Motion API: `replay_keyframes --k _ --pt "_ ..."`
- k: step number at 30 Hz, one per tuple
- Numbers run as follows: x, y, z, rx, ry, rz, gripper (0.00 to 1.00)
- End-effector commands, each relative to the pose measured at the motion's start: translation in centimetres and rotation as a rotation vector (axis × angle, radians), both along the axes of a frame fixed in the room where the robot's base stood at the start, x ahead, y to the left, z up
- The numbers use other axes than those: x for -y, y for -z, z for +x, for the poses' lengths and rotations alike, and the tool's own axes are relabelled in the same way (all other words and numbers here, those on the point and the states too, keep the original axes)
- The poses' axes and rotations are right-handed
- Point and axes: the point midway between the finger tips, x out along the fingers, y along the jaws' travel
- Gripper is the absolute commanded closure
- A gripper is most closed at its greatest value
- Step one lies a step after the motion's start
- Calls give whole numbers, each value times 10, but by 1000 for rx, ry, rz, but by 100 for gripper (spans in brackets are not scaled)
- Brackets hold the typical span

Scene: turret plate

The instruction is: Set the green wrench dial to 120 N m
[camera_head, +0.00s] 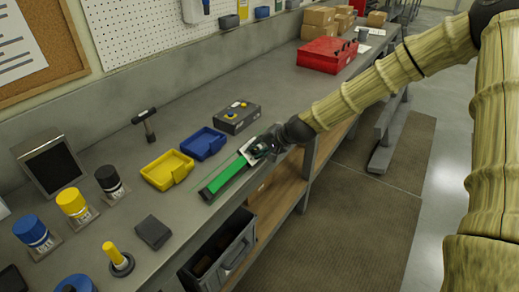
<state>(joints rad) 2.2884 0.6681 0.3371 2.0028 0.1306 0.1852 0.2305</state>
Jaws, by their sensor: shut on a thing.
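The green wrench (225,174) shows as a long green strip with dark edges, lying at a slant near the front edge of the workbench. A pale plate (247,150) shows at its far right end. My gripper (262,150) is down at that end, shut at the dial. The fingers and wrist hide the dial, and its scale and setting cannot be read.
A yellow bin (167,170), a blue bin (203,143) and a dark box (237,117) with a yellow knob stand behind the wrench. Capped cylinders, blue (32,231), yellow (72,203) and black (109,179), stand at left. A grey crate (222,250) sits below the bench edge.

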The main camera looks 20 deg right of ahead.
Motion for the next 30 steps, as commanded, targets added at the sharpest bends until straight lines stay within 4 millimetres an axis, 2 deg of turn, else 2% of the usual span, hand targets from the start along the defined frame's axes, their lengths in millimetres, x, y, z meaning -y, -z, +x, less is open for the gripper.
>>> replay_keyframes --k 30 --pt "0 -1 0 -374 685 565 98"
